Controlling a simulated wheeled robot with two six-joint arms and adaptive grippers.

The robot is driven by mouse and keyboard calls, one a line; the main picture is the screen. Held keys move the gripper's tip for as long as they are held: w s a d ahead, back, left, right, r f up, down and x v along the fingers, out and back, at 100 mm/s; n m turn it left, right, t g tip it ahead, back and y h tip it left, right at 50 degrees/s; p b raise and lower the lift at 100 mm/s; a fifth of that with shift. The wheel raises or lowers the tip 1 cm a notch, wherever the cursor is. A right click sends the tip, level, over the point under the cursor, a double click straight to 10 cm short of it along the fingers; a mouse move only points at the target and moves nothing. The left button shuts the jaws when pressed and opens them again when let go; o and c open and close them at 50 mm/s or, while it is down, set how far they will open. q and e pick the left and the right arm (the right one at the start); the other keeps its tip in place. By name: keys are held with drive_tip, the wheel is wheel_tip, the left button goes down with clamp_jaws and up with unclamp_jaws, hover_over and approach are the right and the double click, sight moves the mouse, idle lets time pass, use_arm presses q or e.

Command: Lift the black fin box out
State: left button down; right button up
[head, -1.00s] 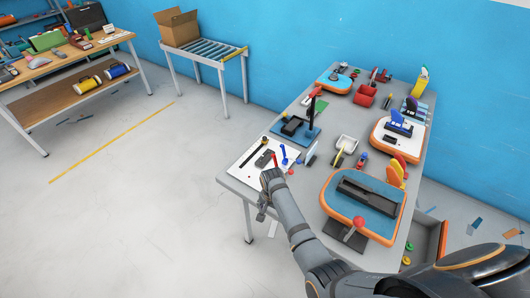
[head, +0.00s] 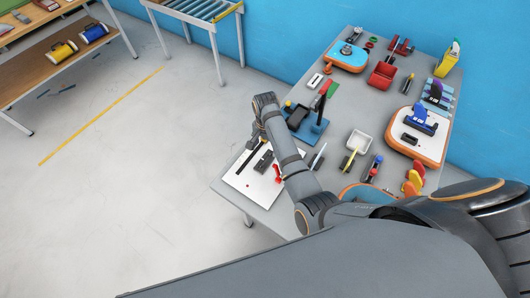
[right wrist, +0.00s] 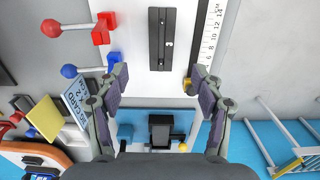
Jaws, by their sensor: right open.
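A long black slotted block, the best match for the fin box (right wrist: 161,38), lies flat on a white sheet (right wrist: 133,50) in the right wrist view. It also shows as a small dark block in the head view (head: 263,161). My right gripper (right wrist: 159,74) is open and empty, its fingers apart near that block's end; they do not touch it. In the head view the right gripper (head: 256,138) is at the table's left edge beside a blue fixture (head: 312,131). The fixture carries another black block (head: 298,115). My left gripper is out of view.
A ruler (right wrist: 209,38) and red and blue knobbed parts (right wrist: 101,28) flank the block. A post stands on the fixture. My arm hides most of the orange-rimmed front board (head: 350,190).

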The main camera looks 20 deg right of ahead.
hover_over(265, 161)
drive_tip(key=f, duration=0.5)
drive_tip(key=shift+s+d, duration=0.1)
drive_tip(key=shift+s, duration=0.2)
drive_tip(key=shift+w+f, duration=0.1)
drive_tip(key=shift+f, duration=0.3)
wheel_tip(265, 161, down, 5)
drive_tip(key=b, duration=0.4)
drive_tip(key=shift+w+b, duration=0.15)
drive_tip(key=shift+b, duration=0.25)
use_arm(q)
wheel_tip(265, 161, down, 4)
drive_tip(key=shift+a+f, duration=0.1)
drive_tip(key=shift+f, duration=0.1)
use_arm(e)
drive_tip(key=shift+r, duration=0.2)
drive_tip(key=c, duration=1.3)
drive_tip(key=shift+r, duration=0.1)
